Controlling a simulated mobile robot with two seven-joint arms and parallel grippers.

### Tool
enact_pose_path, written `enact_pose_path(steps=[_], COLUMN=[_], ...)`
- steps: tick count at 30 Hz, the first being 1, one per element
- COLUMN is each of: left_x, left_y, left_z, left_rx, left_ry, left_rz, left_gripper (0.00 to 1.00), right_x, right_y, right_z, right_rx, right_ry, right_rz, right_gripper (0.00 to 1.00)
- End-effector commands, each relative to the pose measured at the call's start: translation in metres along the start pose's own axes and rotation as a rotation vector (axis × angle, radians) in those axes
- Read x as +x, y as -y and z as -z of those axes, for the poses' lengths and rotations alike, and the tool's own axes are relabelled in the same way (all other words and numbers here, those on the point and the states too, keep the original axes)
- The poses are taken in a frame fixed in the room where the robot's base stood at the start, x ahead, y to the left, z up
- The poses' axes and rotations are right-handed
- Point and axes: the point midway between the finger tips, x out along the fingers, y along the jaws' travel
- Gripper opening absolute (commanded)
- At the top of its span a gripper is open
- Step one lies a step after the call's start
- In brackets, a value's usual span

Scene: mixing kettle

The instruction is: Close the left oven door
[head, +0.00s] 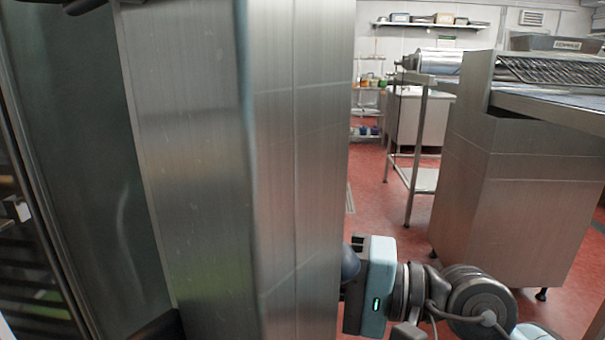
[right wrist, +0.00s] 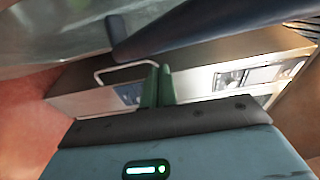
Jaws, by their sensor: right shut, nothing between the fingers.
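The oven door (head: 200,150) fills the left of the head view as a tall steel slab with a dark glass pane (head: 85,140) on its left part. It stands swung out towards me. My right gripper's pale blue body (head: 376,286) is just right of the door's edge, low down; its fingertips are hidden there. In the right wrist view my right gripper (right wrist: 158,85) has its green fingers together and empty. A dark bar (right wrist: 190,32), perhaps the door's handle, runs just beyond them; I cannot tell whether they touch. My left gripper is not in view.
A steel cabinet (head: 510,190) with a conveyor top stands at the right. A steel table (head: 425,180) and a shelf rack (head: 368,105) are behind. Red floor (head: 375,215) shows free between the door and the cabinet.

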Motion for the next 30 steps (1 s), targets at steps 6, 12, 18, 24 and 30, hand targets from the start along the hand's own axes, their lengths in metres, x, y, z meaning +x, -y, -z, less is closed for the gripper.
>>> enact_pose_path(steps=[6,12,18,24,30], left_x=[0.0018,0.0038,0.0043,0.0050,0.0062], left_y=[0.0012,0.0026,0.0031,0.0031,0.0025], left_z=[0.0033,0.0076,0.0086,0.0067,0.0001], left_rx=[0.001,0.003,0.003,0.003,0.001], left_ry=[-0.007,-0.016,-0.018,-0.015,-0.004], left_rz=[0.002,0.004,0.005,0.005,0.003], left_gripper=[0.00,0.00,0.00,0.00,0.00], right_x=[0.0022,0.0022,0.0020,-0.0001,-0.0058], right_y=[0.0001,0.0001,0.0001,-0.0005,-0.0010], right_z=[-0.0003,-0.0003,-0.0002,0.0004,0.0011], right_rx=[0.000,0.000,0.000,-0.001,-0.001], right_ry=[0.002,0.002,0.002,0.001,0.003], right_rz=[0.000,0.000,0.000,-0.001,-0.001], right_gripper=[0.00,0.00,0.00,0.00,0.00])
